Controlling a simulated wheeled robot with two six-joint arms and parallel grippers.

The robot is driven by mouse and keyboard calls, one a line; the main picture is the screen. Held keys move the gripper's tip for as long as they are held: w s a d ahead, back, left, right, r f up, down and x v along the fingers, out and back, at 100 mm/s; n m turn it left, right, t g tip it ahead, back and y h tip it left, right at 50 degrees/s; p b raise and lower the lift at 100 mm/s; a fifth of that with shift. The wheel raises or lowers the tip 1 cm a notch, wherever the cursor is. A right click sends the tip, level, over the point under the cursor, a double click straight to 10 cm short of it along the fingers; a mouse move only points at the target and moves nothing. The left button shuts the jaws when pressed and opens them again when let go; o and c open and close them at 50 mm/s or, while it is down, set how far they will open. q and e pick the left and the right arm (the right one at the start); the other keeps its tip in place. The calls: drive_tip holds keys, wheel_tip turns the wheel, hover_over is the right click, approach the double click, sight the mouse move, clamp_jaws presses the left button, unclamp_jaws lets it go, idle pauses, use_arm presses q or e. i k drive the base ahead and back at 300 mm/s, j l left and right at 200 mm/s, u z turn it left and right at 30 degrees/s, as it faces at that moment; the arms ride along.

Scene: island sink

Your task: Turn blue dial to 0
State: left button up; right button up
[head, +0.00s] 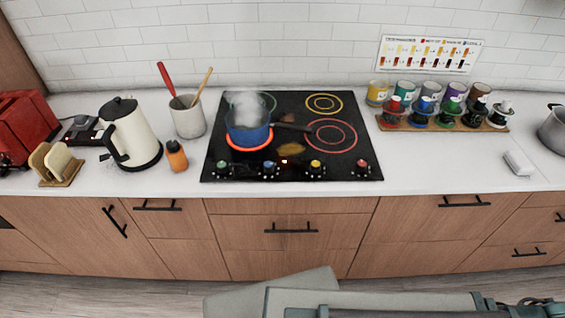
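The blue dial (269,167) is on the front edge of the black cooktop (220,172), second from the left in a row of coloured dials. Its pointer setting is too small to read. A blue pot (249,136) steams on the front left burner (236,145), which glows orange-red. My grippers are not in view. Only grey parts of my own body show at the bottom, well below the cooktop.
Green (222,167), yellow (315,167) and red (361,166) dials flank the blue one. The pot's dark handle (292,126) points right. The counter's front strip is clear.

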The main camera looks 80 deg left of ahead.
sight(268, 166)
drive_tip(key=u, duration=2.3)
